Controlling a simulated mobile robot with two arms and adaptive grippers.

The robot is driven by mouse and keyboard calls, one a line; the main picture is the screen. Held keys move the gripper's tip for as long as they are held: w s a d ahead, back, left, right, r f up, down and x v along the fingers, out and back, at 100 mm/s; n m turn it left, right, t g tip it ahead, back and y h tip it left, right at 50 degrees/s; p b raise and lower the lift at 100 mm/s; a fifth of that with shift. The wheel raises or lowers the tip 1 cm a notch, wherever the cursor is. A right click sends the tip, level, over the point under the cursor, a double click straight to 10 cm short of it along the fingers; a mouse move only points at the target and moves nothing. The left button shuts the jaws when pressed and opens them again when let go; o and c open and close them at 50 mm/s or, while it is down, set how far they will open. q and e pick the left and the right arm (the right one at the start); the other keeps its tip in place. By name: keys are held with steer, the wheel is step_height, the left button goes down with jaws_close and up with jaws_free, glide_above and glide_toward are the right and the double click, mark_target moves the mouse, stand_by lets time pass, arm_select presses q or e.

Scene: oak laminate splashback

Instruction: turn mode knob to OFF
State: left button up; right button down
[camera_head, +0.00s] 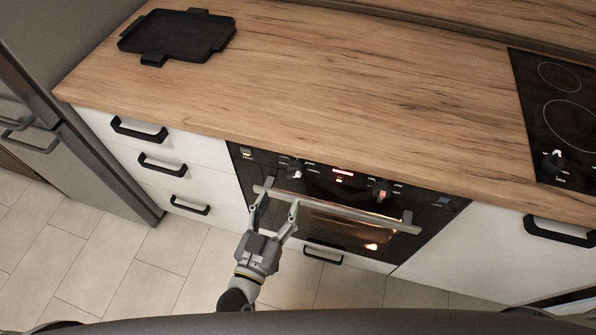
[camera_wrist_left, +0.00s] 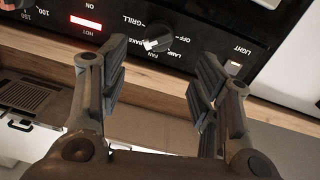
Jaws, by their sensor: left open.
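The mode knob (camera_wrist_left: 158,38) is a dark round dial on the black oven panel, ringed by OFF, LAMP, FAN, BAKE and GRILL labels that appear upside down in the left wrist view. In the head view the same knob (camera_head: 296,171) is on the panel's left part. My left gripper (camera_head: 278,203) is open and empty in front of the oven, by the handle bar. In the wrist view its fingers (camera_wrist_left: 161,75) lie either side of the knob's line, apart from it. My right gripper is not in view.
The oven handle bar (camera_head: 340,211) crosses below the panel. A second knob (camera_head: 382,190) and a red HOT display (camera_head: 343,172) are to the right. A light switch (camera_wrist_left: 234,67) is near the panel's end. A black tray (camera_head: 178,35) and a cooktop (camera_head: 560,115) are on the counter.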

mark_target(292, 177)
arm_select(q)
steer(key=x, duration=0.7)
steer(key=shift+w+d+p, duration=0.15)
steer(key=shift+w+p, duration=0.1)
steer(key=shift+p, duration=0.05)
steer(key=shift+w+d, duration=0.25)
steer(key=shift+w, duration=0.35)
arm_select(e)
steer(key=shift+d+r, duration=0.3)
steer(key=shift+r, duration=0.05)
arm_select(q)
steer(key=shift+c, duration=0.5)
steer(key=c, duration=0.9)
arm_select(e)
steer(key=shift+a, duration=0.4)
